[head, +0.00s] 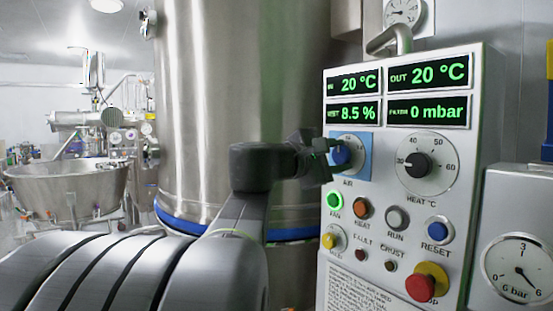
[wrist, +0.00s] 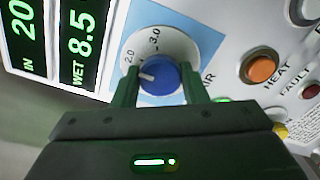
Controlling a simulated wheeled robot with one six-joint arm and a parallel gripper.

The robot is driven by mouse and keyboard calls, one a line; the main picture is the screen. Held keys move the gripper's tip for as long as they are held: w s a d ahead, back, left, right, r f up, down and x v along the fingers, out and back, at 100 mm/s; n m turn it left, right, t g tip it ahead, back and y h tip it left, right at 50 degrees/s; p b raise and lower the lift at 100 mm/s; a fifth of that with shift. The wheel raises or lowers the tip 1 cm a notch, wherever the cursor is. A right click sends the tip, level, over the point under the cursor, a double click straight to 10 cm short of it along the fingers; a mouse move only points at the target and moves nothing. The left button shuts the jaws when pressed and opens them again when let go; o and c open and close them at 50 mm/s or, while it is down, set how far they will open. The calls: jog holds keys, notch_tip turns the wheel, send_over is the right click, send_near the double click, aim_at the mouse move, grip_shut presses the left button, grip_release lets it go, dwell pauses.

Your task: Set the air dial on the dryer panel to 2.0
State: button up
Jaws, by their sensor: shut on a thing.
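The air dial is a blue knob (head: 341,154) on a white scale with a light-blue backing, at the upper left of the dryer panel (head: 462,150). My gripper (head: 324,150) reaches it from the left and partly covers it in the head view. In the wrist view the knob (wrist: 160,78) sits between the two green fingers of my gripper (wrist: 159,84), which are shut on it. The knob's white pointer mark points left, a little below the 2.0 label, on the side away from 3.0. The rest of the scale is hidden.
The heat dial (head: 417,163) is right of the air dial. A green fan button (head: 334,200), an orange heat button (head: 361,208) and a red emergency stop (head: 425,285) lie below. A steel vessel (head: 225,110) stands close behind my arm.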

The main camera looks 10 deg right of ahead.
jog(key=o, duration=1)
jog(key=shift+c, duration=0.2)
jog(key=v, duration=1.3)
jog(key=shift+s+a, duration=0.25)
jog(key=shift+a, duration=0.1)
jog(key=shift+f, duration=0.1)
jog(key=shift+x, duration=6.95)
jog(key=shift+a, duration=0.1)
